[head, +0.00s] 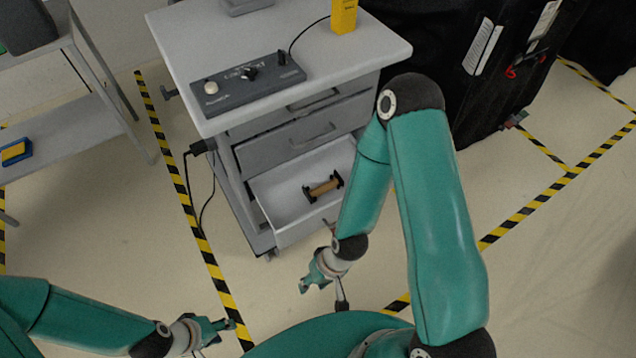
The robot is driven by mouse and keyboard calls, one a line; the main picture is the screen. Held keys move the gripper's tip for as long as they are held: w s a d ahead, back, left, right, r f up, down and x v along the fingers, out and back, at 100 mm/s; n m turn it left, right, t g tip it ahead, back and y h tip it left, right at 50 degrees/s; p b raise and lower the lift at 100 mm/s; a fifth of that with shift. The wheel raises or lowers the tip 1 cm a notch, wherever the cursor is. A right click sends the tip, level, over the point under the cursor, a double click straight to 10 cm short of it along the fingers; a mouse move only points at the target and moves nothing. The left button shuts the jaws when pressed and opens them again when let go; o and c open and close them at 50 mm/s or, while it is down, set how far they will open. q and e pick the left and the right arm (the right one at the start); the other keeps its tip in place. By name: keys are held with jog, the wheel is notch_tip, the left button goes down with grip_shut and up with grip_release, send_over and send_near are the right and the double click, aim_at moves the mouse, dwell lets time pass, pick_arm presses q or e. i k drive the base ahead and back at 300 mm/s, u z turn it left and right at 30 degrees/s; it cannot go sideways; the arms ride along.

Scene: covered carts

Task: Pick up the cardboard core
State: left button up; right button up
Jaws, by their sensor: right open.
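The cardboard core (324,187) is a short brown cylinder with black pieces at both ends. It lies in the open bottom drawer (274,208) of the grey cart, apart from both grippers. My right gripper (318,284) is open, in front of the drawer and lower in the picture than the core. Its finger gap is small and partly hidden by its own wrist. My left gripper (224,328) is at the bottom left, well away from the drawer. I cannot tell whether its fingers are open or shut.
The cart top (366,52) carries a grey control box (248,84) and a yellow object (344,15) joined by a cable. A grey shelf cart (70,135) stands left, with a blue-and-yellow item (16,152). A black covered cart (455,45) stands behind right. The floor between the carts is mostly clear.

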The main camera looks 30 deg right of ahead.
aim_at(317, 192)
jog(key=i, duration=0.85)
jog(key=z, duration=0.05)
